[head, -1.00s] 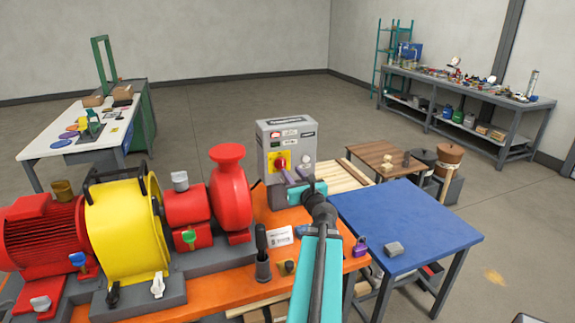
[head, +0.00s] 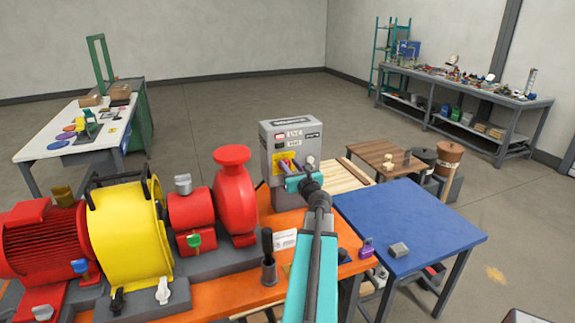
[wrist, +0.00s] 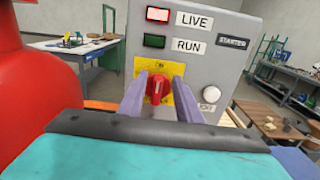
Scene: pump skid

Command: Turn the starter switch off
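The starter box (head: 291,134) is a grey box at the back of the orange skid. In the wrist view its red rotary switch (wrist: 157,88) sits on a yellow plate (wrist: 172,69), with the handle close to upright. A lamp beside LIVE (wrist: 157,14) is bright; the lamp beside RUN (wrist: 154,41) is dark green. My gripper (wrist: 160,95) is open in front of the switch, with one purple finger to each side of the handle. I cannot tell whether they touch it. In the head view my gripper (head: 297,172) hides most of the switch.
A white round knob (wrist: 210,92) is right of the switch on the box. The red pump (head: 235,198) stands close on the left. A black upright lever (head: 267,245) and a white tag (head: 284,239) are in front. A blue table (head: 425,225) is at right.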

